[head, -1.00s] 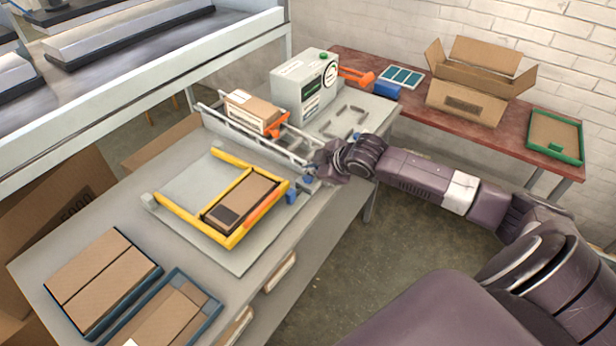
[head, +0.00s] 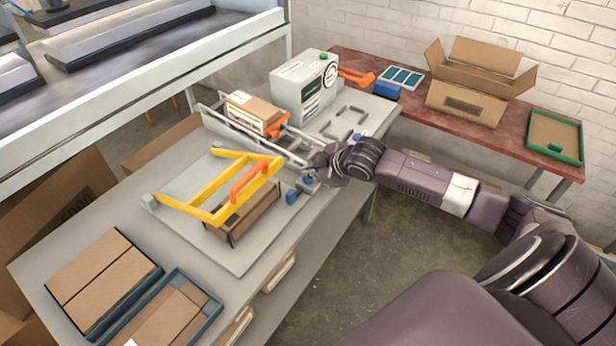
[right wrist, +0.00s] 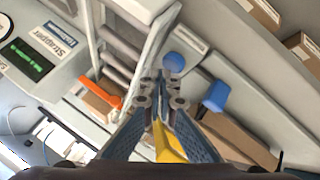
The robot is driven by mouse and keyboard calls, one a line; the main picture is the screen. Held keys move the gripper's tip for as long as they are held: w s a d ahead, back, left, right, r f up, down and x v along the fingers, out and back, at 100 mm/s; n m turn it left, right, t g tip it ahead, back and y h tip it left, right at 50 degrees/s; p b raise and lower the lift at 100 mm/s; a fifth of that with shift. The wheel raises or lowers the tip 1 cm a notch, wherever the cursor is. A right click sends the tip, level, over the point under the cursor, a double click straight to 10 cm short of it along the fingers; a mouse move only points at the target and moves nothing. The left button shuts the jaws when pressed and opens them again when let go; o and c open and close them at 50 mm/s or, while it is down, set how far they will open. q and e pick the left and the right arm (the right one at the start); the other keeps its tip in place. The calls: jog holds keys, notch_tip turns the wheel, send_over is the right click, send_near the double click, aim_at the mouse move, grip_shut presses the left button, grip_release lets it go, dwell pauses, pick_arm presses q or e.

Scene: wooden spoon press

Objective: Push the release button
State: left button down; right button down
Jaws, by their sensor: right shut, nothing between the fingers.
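The yellow press frame (head: 190,206) with its orange handle (head: 250,180) stands tilted up over a long brown box (head: 245,215) on the grey plate. A small round blue button (right wrist: 173,62) lies just beyond my right fingertips in the right wrist view. In the head view a blue spot (head: 308,181) shows beside my right gripper (head: 313,171). A second blue part (head: 291,197) sits at the plate's edge; it also shows in the right wrist view (right wrist: 217,93). My right gripper is shut and empty. I cannot tell whether its tips touch the button. My left gripper is not in view.
A strapper machine (head: 306,88) and a boxed parcel (head: 252,112) on a rail stand behind the press. Blue trays (head: 150,284) with brown boxes lie at the front left. A red-brown bench (head: 480,135) holds an open carton (head: 468,97).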

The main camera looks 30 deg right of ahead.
aim_at(309, 179)
jog(key=shift+f, duration=0.7)
dwell(0.9)
jog(key=shift+r+p, duration=1)
jog(key=shift+p, duration=0.1)
jog(key=shift+r, duration=0.1)
notch_tip(309, 179, up, 5)
jog(key=p, duration=0.5)
dwell(0.4)
